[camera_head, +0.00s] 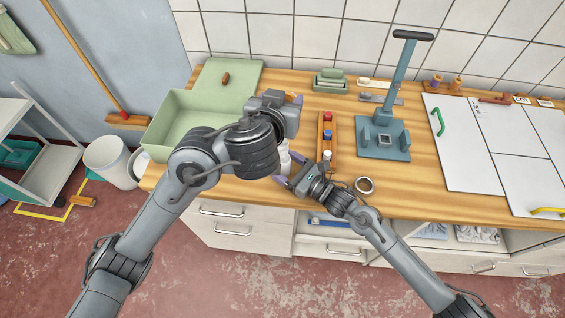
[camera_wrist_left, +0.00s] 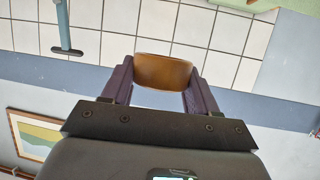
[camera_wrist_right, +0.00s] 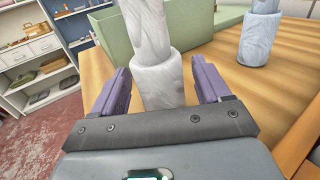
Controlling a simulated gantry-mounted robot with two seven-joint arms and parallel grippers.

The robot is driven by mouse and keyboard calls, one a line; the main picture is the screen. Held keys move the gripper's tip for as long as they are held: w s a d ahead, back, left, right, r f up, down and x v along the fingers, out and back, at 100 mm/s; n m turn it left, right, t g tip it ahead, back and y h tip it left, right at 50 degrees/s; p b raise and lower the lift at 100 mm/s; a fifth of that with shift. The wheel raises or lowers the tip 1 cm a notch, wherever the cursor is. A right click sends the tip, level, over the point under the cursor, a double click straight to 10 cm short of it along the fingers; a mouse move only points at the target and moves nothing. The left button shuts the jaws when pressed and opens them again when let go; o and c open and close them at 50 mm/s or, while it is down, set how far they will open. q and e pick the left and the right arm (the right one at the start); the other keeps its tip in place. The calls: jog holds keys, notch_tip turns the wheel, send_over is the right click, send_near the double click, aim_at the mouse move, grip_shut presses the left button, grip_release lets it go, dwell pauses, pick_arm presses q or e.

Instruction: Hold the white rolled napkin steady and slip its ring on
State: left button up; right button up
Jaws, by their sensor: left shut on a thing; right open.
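The white rolled napkin (camera_wrist_right: 152,30) stands upright in the right wrist view, its lower part a wider pale sleeve or holder (camera_wrist_right: 160,78). In the head view it is mostly hidden behind my left arm. My right gripper (camera_wrist_right: 160,88) is open, with a finger on each side of the wider lower part; I cannot tell whether they touch it. A brown, wood-like ring (camera_wrist_left: 163,72) is held between the fingers of my left gripper (camera_wrist_left: 160,90). In the head view my left gripper (camera_head: 294,98) is raised over the table, turned away, and the ring is hardly visible.
Another pale roll (camera_wrist_right: 262,28) stands to the right in the right wrist view. A green box (camera_head: 185,120) is at left. A wooden holder (camera_head: 326,140) with coloured pieces, a loose round ring (camera_head: 365,185) and a blue-grey press (camera_head: 383,138) are at right.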

jog(key=shift+w+a, duration=0.1)
jog(key=c, duration=1)
pick_arm(q)
jog(key=shift+d+h, duration=0.3)
notch_tip(320, 180, down, 6)
jog(key=m+g+h, duration=0.1)
jog(key=m+h, duration=0.1)
jog(key=m, duration=0.1)
jog(key=m+g+h, duration=0.2)
jog(key=m+h, duration=0.1)
jog(key=shift+s+g+h, duration=0.1)
jog(key=shift+g+h, duration=0.2)
jog(key=shift+a+f, duration=0.3)
jog(key=shift+a, duration=0.1)
